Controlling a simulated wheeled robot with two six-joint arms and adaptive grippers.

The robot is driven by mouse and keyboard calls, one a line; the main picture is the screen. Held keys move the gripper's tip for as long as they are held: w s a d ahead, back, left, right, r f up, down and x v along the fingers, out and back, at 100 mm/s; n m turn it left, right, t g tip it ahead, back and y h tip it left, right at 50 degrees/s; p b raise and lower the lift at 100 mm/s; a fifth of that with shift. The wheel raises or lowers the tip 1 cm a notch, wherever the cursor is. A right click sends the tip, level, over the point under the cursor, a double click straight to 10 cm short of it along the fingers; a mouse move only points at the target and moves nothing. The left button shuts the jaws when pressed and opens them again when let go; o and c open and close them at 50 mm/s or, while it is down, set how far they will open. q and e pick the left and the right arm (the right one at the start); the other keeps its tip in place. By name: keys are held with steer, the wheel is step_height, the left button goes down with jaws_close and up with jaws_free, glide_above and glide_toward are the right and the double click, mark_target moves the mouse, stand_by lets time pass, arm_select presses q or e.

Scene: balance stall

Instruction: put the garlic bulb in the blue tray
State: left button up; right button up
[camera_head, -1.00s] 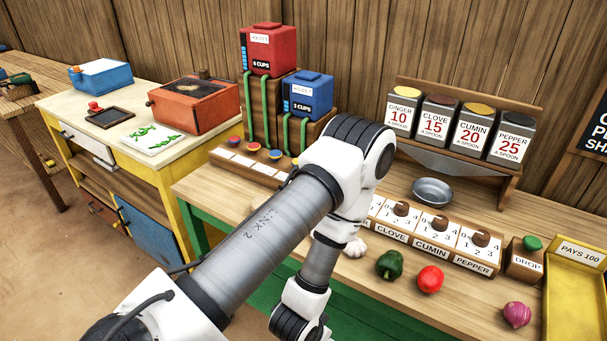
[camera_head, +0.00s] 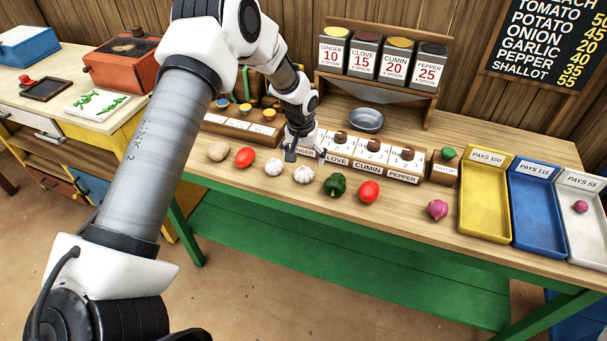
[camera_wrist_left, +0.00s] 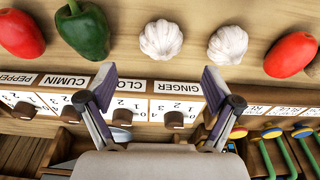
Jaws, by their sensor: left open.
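Two white garlic bulbs lie on the table's front part in the head view: one (camera_head: 303,174) beside the green pepper, one (camera_head: 274,167) beside a red tomato. Both show in the left wrist view, the first (camera_wrist_left: 161,40) ahead of the gap between my fingers, the second (camera_wrist_left: 228,44) further right. My left gripper (camera_head: 304,155) is open and empty, just behind the bulbs and over the labelled spice row; its spread fingers show in the wrist view (camera_wrist_left: 160,82). The blue tray (camera_head: 540,207), marked "PAYS 115", is at the right and looks empty. My right gripper is not seen.
A green pepper (camera_head: 335,185), a red tomato (camera_head: 369,191) and an onion (camera_head: 437,208) lie right of the bulbs; another tomato (camera_head: 245,157) and a potato (camera_head: 219,151) lie left. A yellow tray (camera_head: 485,200) and a white tray (camera_head: 583,237) flank the blue one.

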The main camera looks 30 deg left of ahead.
mark_target(304, 169)
arm_select(q)
steer(key=shift+f, duration=0.4)
steer(key=shift+s+d+f+p, duration=0.1)
steer(key=shift+s+f+p, duration=0.05)
steer(key=shift+f+p, duration=1)
steer(key=shift+f, duration=0.05)
steer(key=f, duration=0.2)
steer(key=w+f, duration=0.1)
steer(key=shift+a+f, duration=0.15)
steer(key=shift+a, duration=0.1)
steer(key=shift+a+f, duration=0.1)
steer(key=shift+f, duration=0.15)
steer(key=shift+s+r, duration=0.1)
steer(key=shift+r, duration=0.05)
steer(key=shift+c, duration=1)
steer(key=shift+d+r, duration=0.1)
steer(key=shift+d, duration=0.1)
steer(key=c, duration=0.5)
steer(key=shift+s, duration=0.1)
steer(key=c, duration=0.6)
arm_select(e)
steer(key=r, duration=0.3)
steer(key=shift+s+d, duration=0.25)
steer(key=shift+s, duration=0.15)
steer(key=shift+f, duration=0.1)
